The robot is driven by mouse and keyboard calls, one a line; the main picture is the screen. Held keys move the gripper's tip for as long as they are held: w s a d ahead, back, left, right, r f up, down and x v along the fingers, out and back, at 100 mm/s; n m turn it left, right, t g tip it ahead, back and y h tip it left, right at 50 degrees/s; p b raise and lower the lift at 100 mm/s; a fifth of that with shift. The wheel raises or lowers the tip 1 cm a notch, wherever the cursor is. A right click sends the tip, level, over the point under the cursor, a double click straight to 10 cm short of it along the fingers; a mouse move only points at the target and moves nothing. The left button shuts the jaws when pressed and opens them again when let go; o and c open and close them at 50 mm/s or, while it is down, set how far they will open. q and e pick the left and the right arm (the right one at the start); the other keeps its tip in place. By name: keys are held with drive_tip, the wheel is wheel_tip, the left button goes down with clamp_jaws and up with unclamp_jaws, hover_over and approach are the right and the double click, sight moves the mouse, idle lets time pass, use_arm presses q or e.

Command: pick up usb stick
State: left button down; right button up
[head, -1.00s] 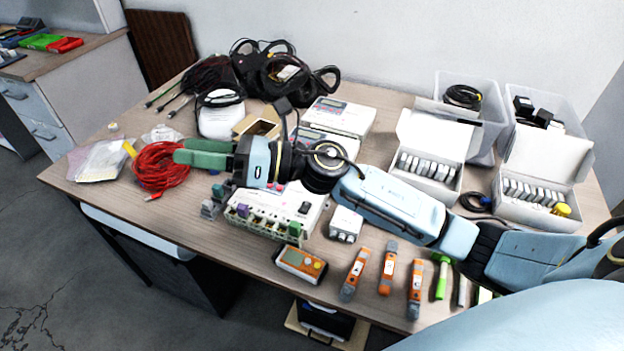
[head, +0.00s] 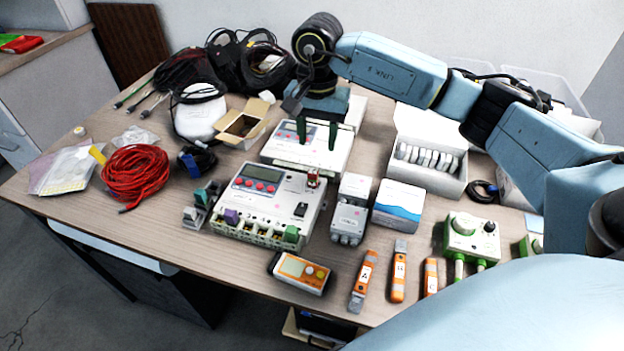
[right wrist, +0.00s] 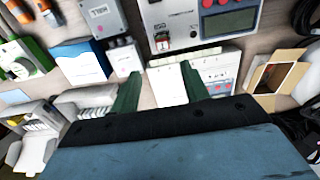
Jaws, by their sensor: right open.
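I cannot clearly pick out a usb stick. A small red-and-white piece (head: 312,179) stands at the right part of the front white device (head: 265,187) and may be it; it also shows in the right wrist view (right wrist: 162,41). My right gripper (head: 317,136) hangs over the white device behind (head: 290,152), its two green fingers pointing down and apart. It is open with nothing between the fingers. In the right wrist view the fingertips (right wrist: 158,80) stand on either side of a white device. My left gripper is not in view.
A red cable coil (head: 136,174) and plastic bags (head: 68,170) lie left. An open cardboard box (head: 243,124) and a grey box (head: 351,210) flank the devices. An orange-white meter (head: 300,272), orange tools and a green-white unit (head: 471,240) sit in front.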

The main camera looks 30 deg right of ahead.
sight(313, 171)
wheel_tip(313, 171, down, 5)
drive_tip(key=shift+r+b, duration=0.1)
drive_tip(key=shift+b, duration=0.2)
drive_tip(key=f, duration=0.2)
drive_tip(key=a+f+b, duration=0.1)
drive_tip(key=f, duration=0.2)
drive_tip(key=shift+f, duration=0.15)
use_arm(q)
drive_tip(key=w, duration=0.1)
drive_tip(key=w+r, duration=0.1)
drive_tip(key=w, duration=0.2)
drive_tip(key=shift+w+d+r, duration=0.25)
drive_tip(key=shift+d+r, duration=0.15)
use_arm(e)
clamp_jaws()
